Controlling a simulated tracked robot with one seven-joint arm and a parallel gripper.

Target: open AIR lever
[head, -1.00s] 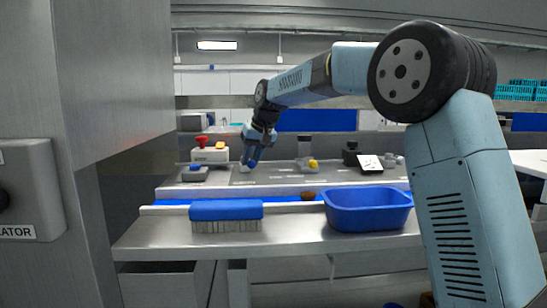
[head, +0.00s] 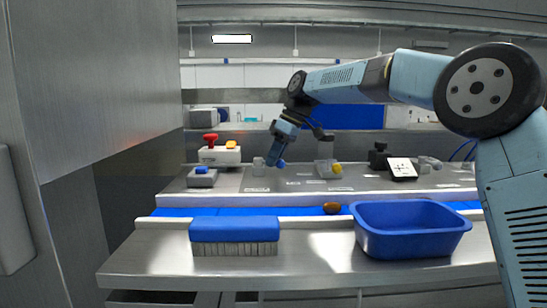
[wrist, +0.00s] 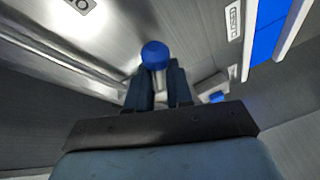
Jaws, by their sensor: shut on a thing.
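A round blue knob (wrist: 155,54) shows between the fingertips in the wrist view; I take it for the AIR lever's knob, though no AIR label is readable. In the head view the blue knob (head: 282,163) is at the fingertips, above the grey panel behind the belt. My gripper (head: 275,158) points down at it. The lever's stem and base are mostly hidden by the fingers.
A grey box with a blue button (head: 202,178) and a red-topped device (head: 212,155) stand left on the panel. A yellow knob (head: 337,168) is to the right. In front are a blue brush (head: 235,230), a blue tub (head: 412,235) and a brown date (head: 331,208) on the blue belt (head: 177,212).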

